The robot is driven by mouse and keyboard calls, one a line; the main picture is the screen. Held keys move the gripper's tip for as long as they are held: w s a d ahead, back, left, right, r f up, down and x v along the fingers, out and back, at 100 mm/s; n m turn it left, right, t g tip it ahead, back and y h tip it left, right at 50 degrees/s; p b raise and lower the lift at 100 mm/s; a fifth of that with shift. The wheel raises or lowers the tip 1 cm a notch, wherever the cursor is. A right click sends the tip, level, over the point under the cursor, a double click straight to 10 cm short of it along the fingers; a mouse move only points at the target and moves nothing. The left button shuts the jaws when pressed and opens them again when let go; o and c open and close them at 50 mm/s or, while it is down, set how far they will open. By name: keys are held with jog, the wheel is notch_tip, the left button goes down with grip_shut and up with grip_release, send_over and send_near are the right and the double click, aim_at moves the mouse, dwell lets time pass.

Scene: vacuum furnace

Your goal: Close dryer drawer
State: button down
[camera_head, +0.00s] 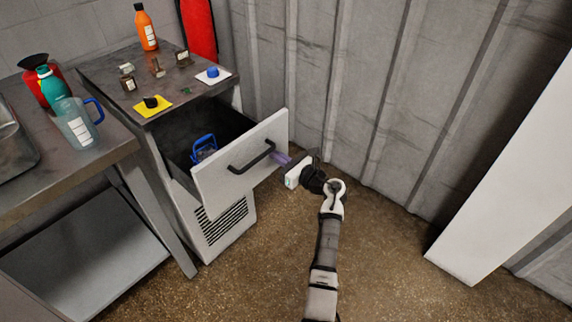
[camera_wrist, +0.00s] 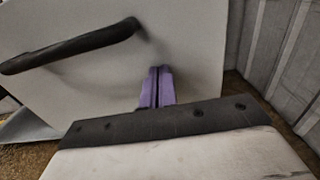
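The dryer drawer (camera_head: 240,170) is pulled out of the dark-topped cabinet. Its white front panel with a black bar handle (camera_head: 251,157) faces my arm. A blue-handled item (camera_head: 204,147) lies inside the drawer. My gripper (camera_head: 283,160) is at the right part of the drawer front, right of the handle. In the wrist view, the purple fingertips (camera_wrist: 157,87) are together with nothing visible between them. They point at the white panel (camera_wrist: 190,45), to the right of and below the handle (camera_wrist: 75,45). I cannot tell whether they touch the panel.
The cabinet top (camera_head: 180,105) holds small jars, a yellow square, a white square and an orange bottle (camera_head: 146,28). A table (camera_head: 60,165) with a pitcher (camera_head: 76,122) stands left. A corrugated wall (camera_head: 350,90) is behind, and a white panel (camera_head: 510,180) stands right. Floor around my arm is clear.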

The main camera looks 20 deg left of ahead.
jog(key=b+x, duration=0.4)
jog(key=x, duration=0.5)
jog(key=b+x, duration=0.5)
jog(key=x, duration=0.5)
jog(key=shift+a+f, duration=0.25)
jog(key=shift+w+a, duration=0.25)
jog(key=shift+a, duration=0.35)
jog(key=shift+w+r+b, duration=0.1)
jog(key=shift+r+b, duration=0.2)
jog(key=shift+r, duration=0.1)
jog(key=shift+r, duration=0.15)
